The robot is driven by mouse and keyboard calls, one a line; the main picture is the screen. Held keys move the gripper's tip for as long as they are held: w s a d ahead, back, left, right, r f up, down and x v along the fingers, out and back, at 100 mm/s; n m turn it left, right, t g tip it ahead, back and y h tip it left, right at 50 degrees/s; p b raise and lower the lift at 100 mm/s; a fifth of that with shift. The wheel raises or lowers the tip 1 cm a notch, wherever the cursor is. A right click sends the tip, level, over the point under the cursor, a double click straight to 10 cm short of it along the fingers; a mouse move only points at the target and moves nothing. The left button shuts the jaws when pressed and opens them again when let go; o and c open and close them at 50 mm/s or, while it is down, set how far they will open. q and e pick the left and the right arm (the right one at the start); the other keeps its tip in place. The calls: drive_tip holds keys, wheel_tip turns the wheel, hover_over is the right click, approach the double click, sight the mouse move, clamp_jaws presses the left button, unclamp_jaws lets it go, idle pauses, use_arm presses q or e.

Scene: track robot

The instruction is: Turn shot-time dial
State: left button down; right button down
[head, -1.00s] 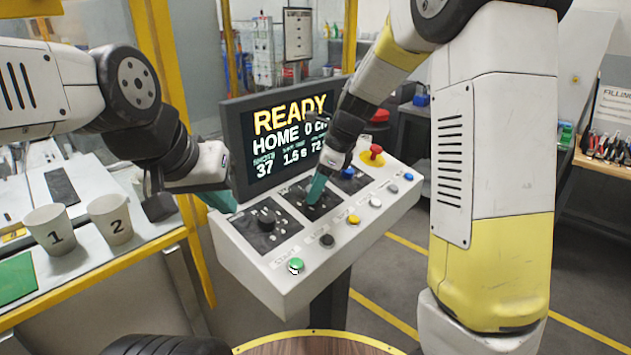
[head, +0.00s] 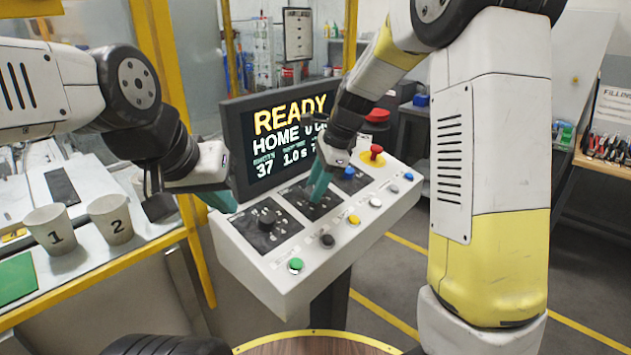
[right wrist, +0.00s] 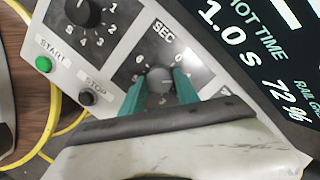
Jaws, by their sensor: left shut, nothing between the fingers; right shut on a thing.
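The control panel (head: 290,270) stands in front of me with its screen (head: 283,138) behind it. The shot-time dial (right wrist: 159,79), marked SEC, is a grey round knob on a dark plate in the right wrist view. My right gripper (right wrist: 160,88) has its teal fingers shut on either side of this dial. In the head view my right gripper (head: 317,190) comes down on the middle plate and hides the dial. The screen reads 1.0 s for shot time. My left gripper (head: 224,203) is shut and empty beside the panel's left edge.
Another black dial (head: 267,217) sits on the plate to the left. A green START button (head: 296,265), a black STOP button (head: 327,240) and a red emergency button (head: 376,152) are on the panel. Two paper cups (head: 50,229) stand on the bench at left.

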sight(322, 199)
drive_tip(key=n, duration=0.4)
drive_tip(key=shift+w+n+g+h, duration=0.1)
drive_tip(key=shift+n+g+h, duration=0.2)
drive_tip(key=shift+g, duration=0.1)
drive_tip(key=shift+a+n+h, duration=0.1)
drive_tip(key=shift+n+h, duration=0.2)
drive_tip(key=shift+n, duration=1.9)
drive_tip(key=c, duration=0.9)
unclamp_jaws()
drive_tip(key=shift+r, duration=0.1)
drive_tip(key=v, duration=0.7)
drive_tip(key=shift+r, duration=0.35)
